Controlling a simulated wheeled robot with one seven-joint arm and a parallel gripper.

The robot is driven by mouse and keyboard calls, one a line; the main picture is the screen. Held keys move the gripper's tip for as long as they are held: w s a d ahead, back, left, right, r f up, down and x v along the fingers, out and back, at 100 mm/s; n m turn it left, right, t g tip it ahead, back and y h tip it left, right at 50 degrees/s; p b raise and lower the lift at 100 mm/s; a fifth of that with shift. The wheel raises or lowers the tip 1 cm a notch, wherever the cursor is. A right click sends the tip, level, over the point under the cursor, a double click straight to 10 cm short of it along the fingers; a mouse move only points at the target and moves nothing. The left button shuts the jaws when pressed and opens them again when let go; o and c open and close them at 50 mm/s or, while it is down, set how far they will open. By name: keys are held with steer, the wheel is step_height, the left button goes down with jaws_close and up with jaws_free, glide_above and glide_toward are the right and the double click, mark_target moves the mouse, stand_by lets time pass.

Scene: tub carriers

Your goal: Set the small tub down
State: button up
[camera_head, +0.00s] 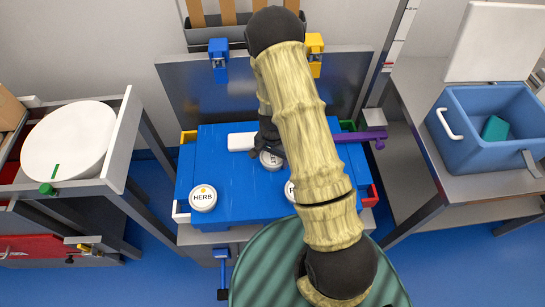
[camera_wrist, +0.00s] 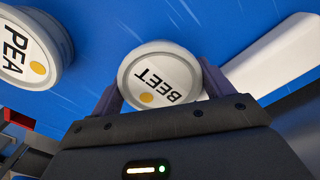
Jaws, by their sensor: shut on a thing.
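My gripper (camera_wrist: 160,88) is shut on a small round white tub with a lid marked BEET (camera_wrist: 158,72), one finger on each side. In the head view the held tub (camera_head: 270,161) shows partly beside my arm, over the blue board (camera_head: 235,175). I cannot tell whether its base touches the board. A tub marked PEA (camera_wrist: 32,48) stands on the board to its left in the wrist view; in the head view my arm hides most of it (camera_head: 290,191). A tub marked HERB (camera_head: 203,198) stands at the board's front left.
A white flat piece (camera_head: 241,141) lies on the board close to my gripper, with a purple bar (camera_head: 358,137) to the right. A blue box (camera_head: 485,125) with an open lid stands on the right bench.

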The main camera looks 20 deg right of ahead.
steer(key=shift+f, duration=0.1)
steer(key=o, duration=1.1)
steer(key=shift+c, duration=0.2)
step_height(320, 180, up, 12)
steer(key=p, duration=0.2)
steer(key=shift+r, duration=0.2)
step_height(320, 180, up, 9)
steer(key=n+t, duration=0.1)
steer(key=n, duration=0.3)
glide_above(273, 156)
steer(key=s, duration=0.5)
steer(key=s+r+n+t, duration=0.1)
steer(key=s+r+n, duration=0.4)
steer(key=s+r, duration=0.2)
steer(key=shift+s+a+t, duration=0.3)
steer(key=shift+s+a, duration=0.05)
steer(key=shift+s, duration=0.25)
